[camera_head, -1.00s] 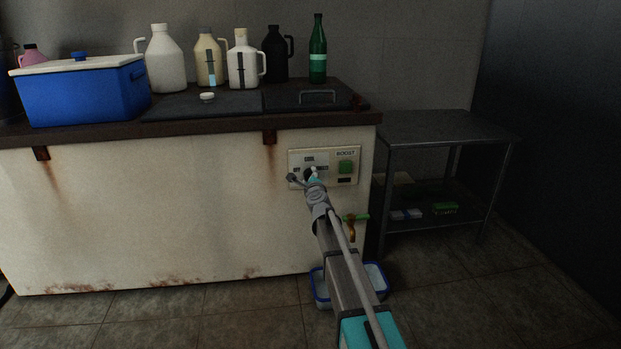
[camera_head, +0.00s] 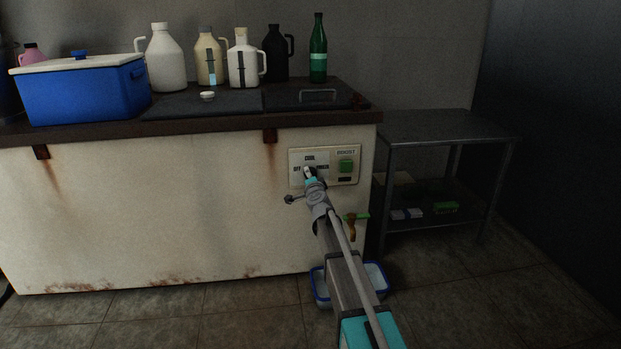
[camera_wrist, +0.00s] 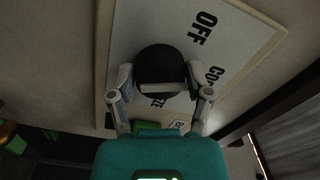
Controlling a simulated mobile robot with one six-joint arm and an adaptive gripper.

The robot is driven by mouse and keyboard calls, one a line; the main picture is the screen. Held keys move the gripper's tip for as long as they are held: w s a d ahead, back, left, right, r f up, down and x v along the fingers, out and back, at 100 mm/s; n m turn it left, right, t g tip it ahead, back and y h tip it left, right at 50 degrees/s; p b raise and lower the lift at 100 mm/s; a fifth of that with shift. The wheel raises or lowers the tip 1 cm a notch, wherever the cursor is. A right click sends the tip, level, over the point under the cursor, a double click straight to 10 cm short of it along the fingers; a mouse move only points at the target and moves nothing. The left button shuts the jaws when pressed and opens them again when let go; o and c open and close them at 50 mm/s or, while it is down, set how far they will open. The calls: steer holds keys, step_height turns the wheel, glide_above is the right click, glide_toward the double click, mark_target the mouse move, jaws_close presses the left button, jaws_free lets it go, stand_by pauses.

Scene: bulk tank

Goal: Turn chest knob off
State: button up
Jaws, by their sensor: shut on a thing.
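The control panel (camera_head: 324,166) is on the upper right of the chest's pale front, with a knob and OFF and COOL lettering. In the wrist view, the knob (camera_wrist: 158,62) is round and black with a pale grey bar across it. My gripper (camera_wrist: 162,90) has one finger on each side of the knob and is shut on it. OFF (camera_wrist: 203,28) and COOL lettering lie to the knob's upper right and right, and part of another label shows below it. In the head view my gripper (camera_head: 309,175) covers much of the knob, so its pointing direction is unclear.
A tap with a green handle (camera_head: 356,216) is below, over a blue-rimmed tub (camera_head: 319,287). A metal shelf (camera_head: 440,127) stands right of the chest (camera_head: 150,215). Bottles and a blue cooler (camera_head: 85,95) stand on top.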

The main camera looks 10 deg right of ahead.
steer(key=n, duration=0.6)
steer(key=shift+w+d+f+n, duration=0.1)
steer(key=shift+w+n, duration=0.05)
steer(key=shift+n, duration=0.15)
steer(key=n, duration=0.6)
steer(key=shift+d+n, duration=0.15)
steer(key=shift+n, duration=0.25)
steer(key=o, duration=1.2)
steer(key=shift+c, duration=0.2)
steer(key=shift+s, duration=0.2)
steer(key=s, duration=1.1)
steer(key=shift+s, duration=0.4)
steer(key=shift+s, duration=0.1)
